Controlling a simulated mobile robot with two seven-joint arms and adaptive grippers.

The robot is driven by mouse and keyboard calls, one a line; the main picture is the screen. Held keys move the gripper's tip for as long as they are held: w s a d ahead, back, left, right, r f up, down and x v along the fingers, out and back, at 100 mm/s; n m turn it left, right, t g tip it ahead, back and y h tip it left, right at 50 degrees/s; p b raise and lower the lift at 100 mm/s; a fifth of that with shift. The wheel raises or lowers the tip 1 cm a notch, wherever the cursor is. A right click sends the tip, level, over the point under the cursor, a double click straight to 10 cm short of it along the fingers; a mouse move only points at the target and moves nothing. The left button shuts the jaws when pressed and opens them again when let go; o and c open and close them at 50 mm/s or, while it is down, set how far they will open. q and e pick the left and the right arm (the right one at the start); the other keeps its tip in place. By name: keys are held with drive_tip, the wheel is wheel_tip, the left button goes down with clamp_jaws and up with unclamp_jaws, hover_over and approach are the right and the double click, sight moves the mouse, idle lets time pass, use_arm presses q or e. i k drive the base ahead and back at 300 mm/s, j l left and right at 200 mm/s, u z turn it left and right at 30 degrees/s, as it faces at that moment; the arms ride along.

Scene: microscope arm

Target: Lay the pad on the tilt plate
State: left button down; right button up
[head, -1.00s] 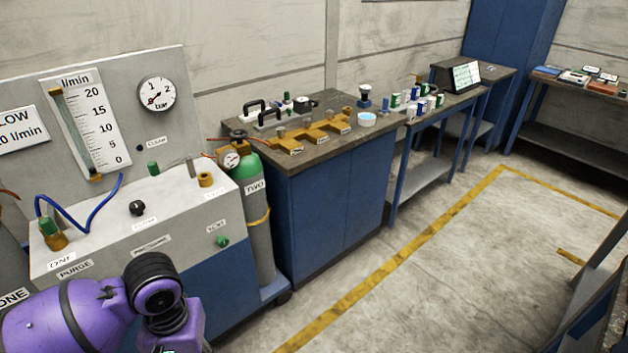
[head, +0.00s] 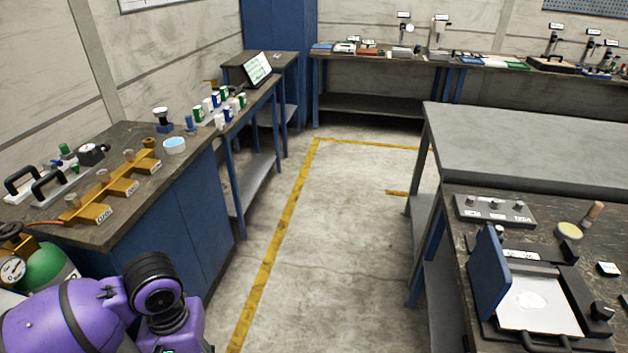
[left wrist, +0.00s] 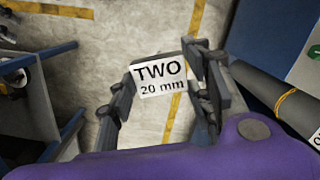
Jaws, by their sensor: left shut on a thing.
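My left gripper (left wrist: 163,92) shows in the left wrist view, with its fingers on both sides of a thing with a white label (left wrist: 160,78) reading "TWO 20 mm". It is shut on this thing, held above the floor. I cannot tell if the thing is the pad. In the head view only my purple left arm shows at the lower left; its gripper is hidden. A device with a raised blue panel (head: 489,275) and a flat white plate (head: 535,305) stands on the right bench; I cannot tell if it is the tilt plate. My right gripper is not in view.
A dark bench (head: 470,205) at the right also holds a grey box with knobs (head: 495,211) and a round yellowish disc (head: 569,230). A blue cabinet bench (head: 180,235) with brass fittings stands at the left. The floor (head: 335,255) between them is clear.

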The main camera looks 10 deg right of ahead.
sight(525, 285)
drive_tip(key=i+j+z, duration=0.1)
drive_tip(key=z, duration=0.4)
drive_tip(key=i+j+z, duration=0.15)
drive_tip(key=z, duration=0.3)
drive_tip(key=i+j+z, duration=0.15)
drive_tip(key=z, duration=0.35)
drive_tip(key=j+z, duration=0.25)
drive_tip(key=z, duration=0.2)
drive_tip(key=i+j+z, duration=0.1)
drive_tip(key=j+z, duration=0.15)
drive_tip(key=z, duration=0.25)
drive_tip(key=j+z, duration=0.45)
drive_tip(key=i+j+z, duration=0.1)
drive_tip(key=j+z, duration=0.15)
drive_tip(key=z, duration=0.15)
